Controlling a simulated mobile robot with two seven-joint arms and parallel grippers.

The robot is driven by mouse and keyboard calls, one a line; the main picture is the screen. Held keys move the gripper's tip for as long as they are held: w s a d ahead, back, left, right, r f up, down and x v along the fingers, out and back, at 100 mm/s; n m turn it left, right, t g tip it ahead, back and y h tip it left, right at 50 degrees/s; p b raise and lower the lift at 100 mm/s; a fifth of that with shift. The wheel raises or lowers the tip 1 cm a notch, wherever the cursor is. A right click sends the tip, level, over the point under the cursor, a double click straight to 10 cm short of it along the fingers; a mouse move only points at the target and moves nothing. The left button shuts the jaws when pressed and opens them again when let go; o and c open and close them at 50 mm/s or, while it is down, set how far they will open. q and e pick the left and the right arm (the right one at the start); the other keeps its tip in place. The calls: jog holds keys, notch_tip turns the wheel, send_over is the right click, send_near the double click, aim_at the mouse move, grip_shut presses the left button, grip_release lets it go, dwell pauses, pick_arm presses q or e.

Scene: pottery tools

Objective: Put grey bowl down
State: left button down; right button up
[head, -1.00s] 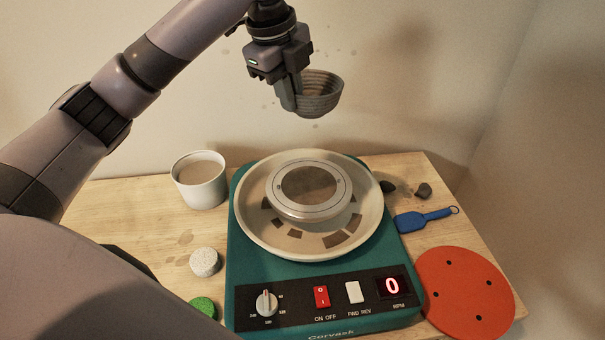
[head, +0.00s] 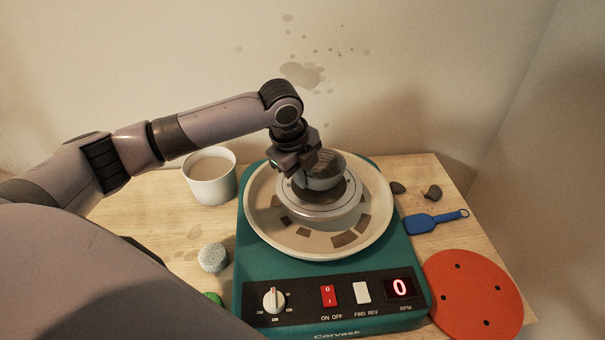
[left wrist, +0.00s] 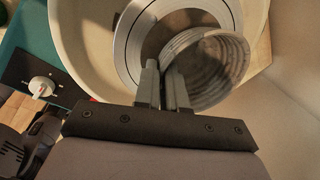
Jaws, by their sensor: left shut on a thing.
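The grey bowl (head: 322,172) is ribbed and held by its near-left rim in my left gripper (head: 298,176), which is shut on it. In the head view the bowl is low over the round wheel head (head: 318,208) of the pottery wheel (head: 250,262); I cannot tell if its base touches. The left wrist view shows the bowl (left wrist: 212,72) tilted in the picture, its wall between the fingers of the left gripper (left wrist: 165,88), overlapping the wheel head (left wrist: 130,40). My right gripper is not in view.
A pale splash pan (head: 262,215) surrounds the wheel head. A white cup of murky liquid (head: 211,180) stands left. A speckled round piece (head: 213,257) and a green piece (head: 212,297) lie left.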

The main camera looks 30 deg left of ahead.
pick_arm(q)
jog(key=shift+f, duration=0.15)
jog(key=c, duration=1.2)
grip_release()
jog(key=shift+f, duration=0.1)
jog(key=v, duration=1.2)
